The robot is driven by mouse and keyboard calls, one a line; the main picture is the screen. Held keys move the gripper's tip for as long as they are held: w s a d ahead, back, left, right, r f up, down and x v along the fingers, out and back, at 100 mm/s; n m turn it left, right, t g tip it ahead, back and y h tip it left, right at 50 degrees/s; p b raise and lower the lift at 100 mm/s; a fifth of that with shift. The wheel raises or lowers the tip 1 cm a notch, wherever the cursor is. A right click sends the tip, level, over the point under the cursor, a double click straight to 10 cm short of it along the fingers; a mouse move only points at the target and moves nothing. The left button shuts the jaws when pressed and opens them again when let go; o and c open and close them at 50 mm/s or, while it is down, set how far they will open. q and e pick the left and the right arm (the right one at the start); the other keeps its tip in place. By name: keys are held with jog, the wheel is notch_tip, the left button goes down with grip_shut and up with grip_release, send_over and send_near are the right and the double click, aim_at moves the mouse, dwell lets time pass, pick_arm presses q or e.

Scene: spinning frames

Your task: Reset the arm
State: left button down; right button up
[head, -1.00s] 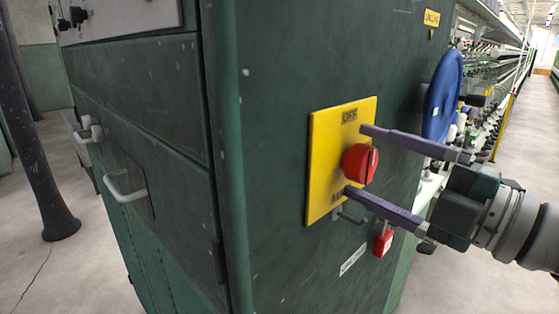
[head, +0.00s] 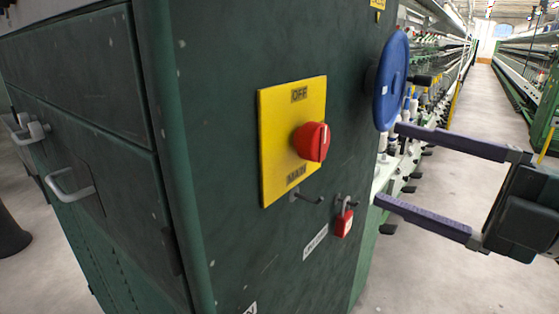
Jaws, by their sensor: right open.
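My right gripper (head: 386,165) is open and empty at the right of the head view. Its two long purple-grey fingers point left, spread apart, one above the other. It stands clear of the red rotary knob (head: 311,141), to the right of it. The knob sits on a yellow plate (head: 275,151) marked OFF at the top and MAIN at the bottom, on the green cabinet's side. My left gripper does not show.
The green cabinet (head: 230,240) fills the left and middle. A blue handwheel (head: 391,80) is just above the upper finger. A red padlock (head: 343,223) hangs below the plate. Spinning frames (head: 520,70) line an aisle with bare floor (head: 480,100) at the right.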

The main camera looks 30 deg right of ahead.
dwell(0.3)
notch_tip(320, 180, down, 7)
jog(key=m+g+h+p, duration=0.2)
jog(key=m+g+h, duration=0.3)
jog(key=m+h, duration=0.65)
jog(key=s+a+f+m+g+y+p, duration=0.1)
jog(key=s+a+f+m+g+y, duration=0.3)
jog(key=s+a+m+g, duration=0.55)
notch_tip(320, 180, up, 38)
jog(key=s+n+p, duration=0.2)
jog(key=p, duration=3.6)
jog(key=shift+s+a+t, duration=0.2)
jog(key=shift+a+t, duration=0.05)
jog(key=shift+t, duration=0.1)
